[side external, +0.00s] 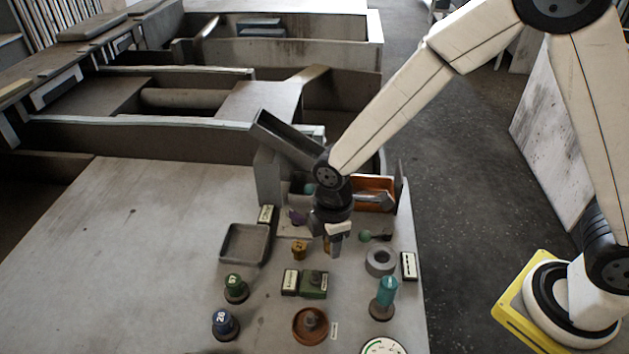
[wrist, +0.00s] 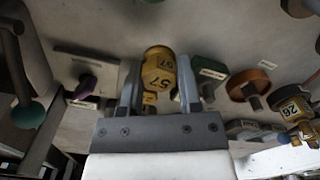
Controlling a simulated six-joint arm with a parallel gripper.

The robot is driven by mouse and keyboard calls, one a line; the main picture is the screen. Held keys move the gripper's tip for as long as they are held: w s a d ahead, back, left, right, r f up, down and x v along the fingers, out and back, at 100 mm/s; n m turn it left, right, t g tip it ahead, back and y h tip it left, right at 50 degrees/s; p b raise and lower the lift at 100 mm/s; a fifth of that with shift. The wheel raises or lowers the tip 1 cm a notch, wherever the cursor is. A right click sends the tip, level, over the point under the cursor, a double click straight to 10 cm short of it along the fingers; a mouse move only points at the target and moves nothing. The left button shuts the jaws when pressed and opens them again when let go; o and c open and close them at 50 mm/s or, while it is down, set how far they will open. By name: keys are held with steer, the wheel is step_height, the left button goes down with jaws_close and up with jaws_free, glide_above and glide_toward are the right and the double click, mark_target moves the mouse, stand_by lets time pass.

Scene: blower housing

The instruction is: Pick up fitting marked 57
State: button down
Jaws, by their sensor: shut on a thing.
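The yellow fitting marked 57 (wrist: 158,72) sits between the two fingers of my gripper (wrist: 157,88) in the wrist view, with its number facing the camera. My gripper is shut on it. In the side view my gripper (side external: 335,238) points down over the right part of the table, and only a small yellow part of the fitting (side external: 327,244) shows beside the fingers. I cannot tell whether the fitting touches the table. Another yellow fitting (side external: 299,250) stands to the left of my gripper; a yellow fitting marked 26 (wrist: 293,107) shows at the right in the wrist view.
An orange bin (side external: 371,184) stands behind. The table's left is clear.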

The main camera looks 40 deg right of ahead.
steer(key=s+d+r, duration=0.2)
steer(key=s+r, duration=0.3)
steer(key=s, duration=0.1)
steer(key=s+d+r, duration=0.2)
steer(key=s+r, duration=0.3)
steer(key=s, duration=0.2)
steer(key=shift+s+d+r, duration=0.2)
steer(key=shift+d+r, duration=0.05)
steer(key=shift+r, duration=0.1)
steer(key=shift+w+f, duration=0.1)
steer(key=shift+w, duration=0.05)
stand_by(0.5)
